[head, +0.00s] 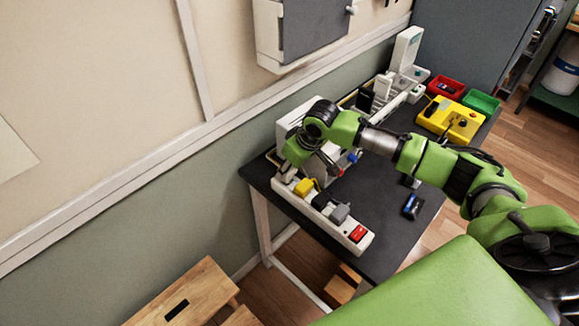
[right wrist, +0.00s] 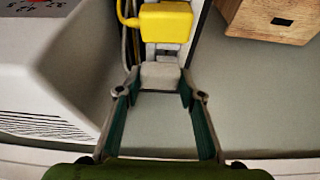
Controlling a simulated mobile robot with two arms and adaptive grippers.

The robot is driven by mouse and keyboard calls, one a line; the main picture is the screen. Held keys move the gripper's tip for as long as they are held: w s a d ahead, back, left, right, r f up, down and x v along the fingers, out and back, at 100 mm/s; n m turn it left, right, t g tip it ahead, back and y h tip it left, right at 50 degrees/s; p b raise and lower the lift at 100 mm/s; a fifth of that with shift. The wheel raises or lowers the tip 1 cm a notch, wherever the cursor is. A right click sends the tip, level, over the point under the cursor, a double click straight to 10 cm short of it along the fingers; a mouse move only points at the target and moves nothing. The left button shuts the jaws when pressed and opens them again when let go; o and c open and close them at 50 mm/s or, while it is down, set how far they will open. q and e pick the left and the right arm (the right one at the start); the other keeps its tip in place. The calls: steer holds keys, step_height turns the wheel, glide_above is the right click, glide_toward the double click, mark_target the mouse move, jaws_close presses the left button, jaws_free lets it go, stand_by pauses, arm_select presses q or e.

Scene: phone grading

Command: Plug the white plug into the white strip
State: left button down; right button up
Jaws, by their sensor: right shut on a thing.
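The white strip (head: 330,223) lies along the near left edge of the dark table, with yellow, black and grey plugs and a red switch on it. My right gripper (right wrist: 160,88) is shut on the white plug (right wrist: 160,76), which sits between its fingertips in the right wrist view. There the plug is at the end of the strip (right wrist: 168,53), just beside the yellow plug (right wrist: 165,22). In the head view my right gripper (head: 286,172) is at the strip's far left end. I cannot tell whether the plug's pins are in a socket. My left gripper is out of view.
A white device (right wrist: 45,85) stands close beside the right gripper. A yellow box (head: 450,119), a red bin (head: 446,87) and a green bin (head: 480,101) are at the table's far end. A phone (head: 411,206) lies on the table. A wooden stool (head: 185,292) stands on the floor.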

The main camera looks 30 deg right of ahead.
steer(key=shift+s+f, duration=0.1)
steer(key=shift+f, duration=0.85)
steer(key=o, duration=1.3)
